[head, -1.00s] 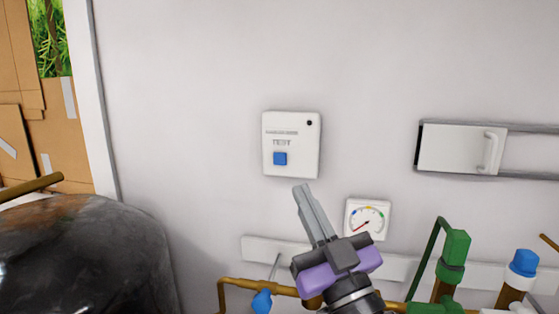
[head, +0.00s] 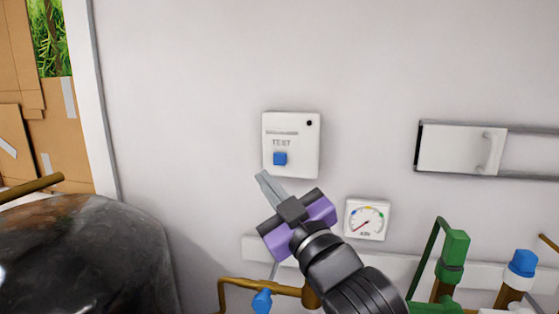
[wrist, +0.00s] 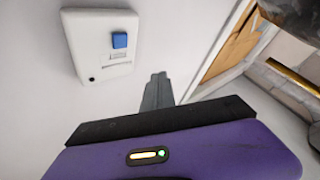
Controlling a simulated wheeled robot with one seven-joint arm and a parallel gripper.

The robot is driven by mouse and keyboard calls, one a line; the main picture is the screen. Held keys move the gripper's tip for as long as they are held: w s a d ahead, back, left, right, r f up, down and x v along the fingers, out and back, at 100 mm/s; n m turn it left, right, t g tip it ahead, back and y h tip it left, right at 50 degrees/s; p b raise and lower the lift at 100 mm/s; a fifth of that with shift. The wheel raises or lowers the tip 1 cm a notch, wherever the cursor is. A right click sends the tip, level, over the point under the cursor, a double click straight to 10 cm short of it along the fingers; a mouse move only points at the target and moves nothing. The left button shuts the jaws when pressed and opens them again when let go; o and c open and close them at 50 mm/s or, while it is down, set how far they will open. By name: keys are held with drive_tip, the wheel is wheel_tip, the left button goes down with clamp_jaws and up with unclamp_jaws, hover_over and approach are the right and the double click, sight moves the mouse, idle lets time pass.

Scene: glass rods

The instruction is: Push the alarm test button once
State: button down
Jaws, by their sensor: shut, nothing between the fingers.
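The alarm test box is a white wall unit (head: 305,150) marked TEST, with a black dot at its upper right. Its blue square button (head: 280,159) sits at the lower left of the face. In the wrist view the box (wrist: 92,48) appears turned over, with the blue button (wrist: 120,40) near its upper right. My gripper (head: 262,175) is shut and empty, its grey fingertips just below and left of the button in the head view. In the wrist view the fingertips (wrist: 158,78) are apart from the box, to the lower right of the button.
A white sliding panel (head: 462,149) with a handle is at right. Brown pipes with green (head: 453,252) and blue (head: 523,263) fittings run below. A dark tank (head: 85,250) stands at lower left.

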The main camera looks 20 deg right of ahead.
drive_tip(key=shift+w, duration=0.1)
drive_tip(key=shift+w+d+b, duration=0.1)
drive_tip(key=shift+w+d, duration=0.6)
drive_tip(key=shift+w, duration=0.55)
drive_tip(key=shift+w+d+b, duration=0.15)
drive_tip(key=shift+w+d, duration=0.55)
drive_tip(key=shift+w, duration=0.6)
drive_tip(key=shift+w+d+b, duration=0.1)
drive_tip(key=shift+w+d, duration=0.6)
drive_tip(key=shift+w, duration=0.55)
drive_tip(key=shift+w, duration=0.1)
drive_tip(key=shift+w+d, duration=0.2)
drive_tip(key=shift+w, duration=0.05)
drive_tip(key=shift+w+d, duration=0.2)
drive_tip(key=shift+w, duration=0.2)
drive_tip(key=shift+s, duration=0.1)
drive_tip(key=shift+s+a, duration=0.4)
drive_tip(key=shift+s, duration=0.3)
drive_tip(key=shift+s+a, duration=0.4)
drive_tip(key=shift+s, duration=0.35)
drive_tip(key=shift+s+a, duration=0.4)
drive_tip(key=shift+s, duration=0.3)
drive_tip(key=shift+s+a, duration=0.4)
drive_tip(key=shift+s, duration=0.35)
